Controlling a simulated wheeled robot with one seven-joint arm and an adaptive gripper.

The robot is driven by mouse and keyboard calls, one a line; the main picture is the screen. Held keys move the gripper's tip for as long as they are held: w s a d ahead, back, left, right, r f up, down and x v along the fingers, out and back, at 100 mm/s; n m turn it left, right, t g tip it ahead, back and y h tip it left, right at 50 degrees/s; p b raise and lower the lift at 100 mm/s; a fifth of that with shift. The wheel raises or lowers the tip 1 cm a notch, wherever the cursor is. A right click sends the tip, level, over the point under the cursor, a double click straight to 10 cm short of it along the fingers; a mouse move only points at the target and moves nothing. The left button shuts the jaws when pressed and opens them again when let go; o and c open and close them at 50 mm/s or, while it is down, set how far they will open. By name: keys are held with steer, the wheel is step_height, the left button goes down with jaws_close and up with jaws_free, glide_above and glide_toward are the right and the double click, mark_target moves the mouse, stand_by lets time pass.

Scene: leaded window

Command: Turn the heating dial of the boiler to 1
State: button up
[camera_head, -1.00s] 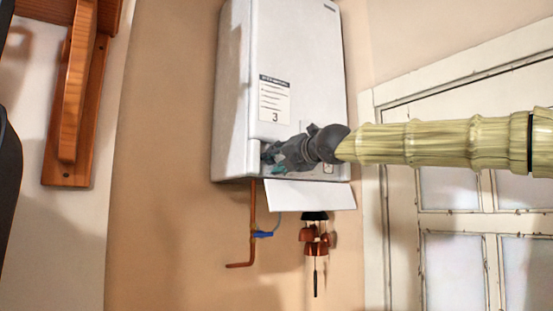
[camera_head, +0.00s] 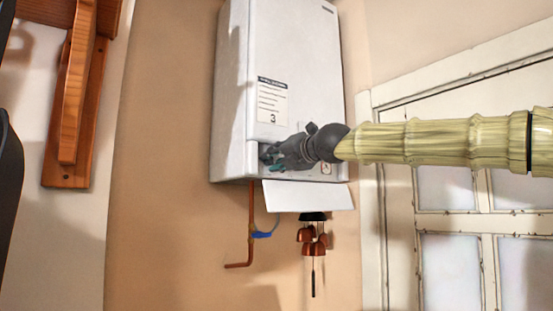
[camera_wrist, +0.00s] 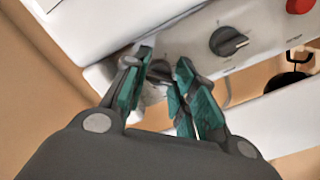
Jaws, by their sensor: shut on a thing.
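The white boiler (camera_head: 285,75) hangs on the wall in the head view. My gripper (camera_head: 272,156) is at the lower left of its front, at the control strip. In the wrist view my gripper (camera_wrist: 160,82) has its teal fingers on either side of a dark dial (camera_wrist: 160,70) and is shut on it. The fingers hide part of this dial, and I cannot read its marks or setting. A second dark dial (camera_wrist: 229,41) with a pale pointer line sits apart to the right. A red knob (camera_wrist: 299,5) is at the top right.
A white flap (camera_head: 308,196) hangs below the boiler's front. A copper pipe with a blue valve handle (camera_head: 264,235) is under it. Copper-coloured bells (camera_head: 312,240) hang beside the pipe.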

steer(key=shift+n, duration=0.3)
steer(key=n+p, duration=0.2)
steer(key=n, duration=0.1)
steer(key=shift+r+n, duration=0.15)
steer(key=shift+n, duration=0.25)
steer(key=n+p, duration=0.2)
steer(key=n, duration=0.2)
steer(key=shift+a+n+p, duration=0.1)
steer(key=shift+n+p, duration=0.2)
steer(key=shift+p, duration=0.05)
steer(key=n+p, duration=0.1)
steer(key=n, duration=0.3)
steer(key=shift+p, duration=0.3)
steer(key=shift+s+n+p, duration=0.1)
steer(key=shift+n+p, duration=0.2)
steer(key=shift+n, duration=2)
